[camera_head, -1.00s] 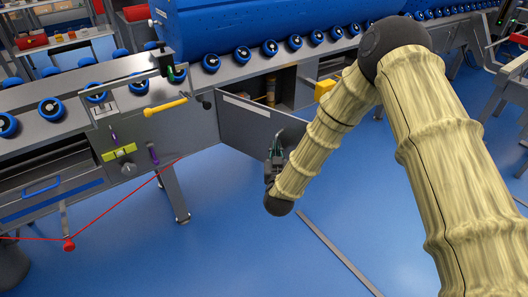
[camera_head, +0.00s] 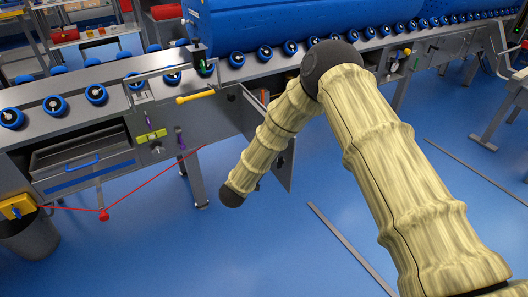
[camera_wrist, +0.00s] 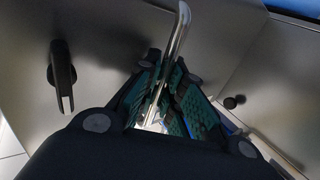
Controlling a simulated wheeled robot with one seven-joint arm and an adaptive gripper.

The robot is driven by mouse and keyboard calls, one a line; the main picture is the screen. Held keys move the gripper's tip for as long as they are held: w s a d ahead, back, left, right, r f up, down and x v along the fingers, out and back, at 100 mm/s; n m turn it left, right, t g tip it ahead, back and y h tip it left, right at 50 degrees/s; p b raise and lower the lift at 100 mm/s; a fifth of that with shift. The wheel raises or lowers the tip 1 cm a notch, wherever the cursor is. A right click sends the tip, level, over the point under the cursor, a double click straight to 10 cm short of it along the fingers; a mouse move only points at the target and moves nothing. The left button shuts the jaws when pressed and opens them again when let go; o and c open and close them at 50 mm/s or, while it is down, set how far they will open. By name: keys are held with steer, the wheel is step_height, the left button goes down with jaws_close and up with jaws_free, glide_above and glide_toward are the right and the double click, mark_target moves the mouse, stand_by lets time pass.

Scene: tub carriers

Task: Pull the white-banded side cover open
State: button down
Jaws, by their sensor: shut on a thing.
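The side cover (camera_head: 284,170) is a grey hinged panel standing well out from the machine's front, mostly hidden behind my arm in the head view. Its white band is barely visible there. In the wrist view, a grey panel (camera_wrist: 105,45) fills the left and middle, with a bright metal bar handle (camera_wrist: 181,30) on it. My gripper (camera_wrist: 165,92), with green ribbed finger pads, is shut around this handle. The gripper is hidden behind my arm in the head view. A black latch (camera_wrist: 62,75) sits on the panel left of the handle.
The conveyor frame (camera_head: 60,88) with blue rollers runs along the back. A yellow handle (camera_head: 195,97) sticks out left of the cover. A red cord with a red weight (camera_head: 104,215) hangs at left, near a dark bin (camera_head: 28,235).

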steer(key=shift+s+d+f, duration=0.1)
steer(key=shift+d, duration=0.05)
steer(key=c, duration=1.5)
jaws_free()
steer(key=shift+s, duration=0.1)
steer(key=v, duration=1.1)
steer(key=shift+s+a, duration=0.25)
steer(key=shift+a, duration=0.05)
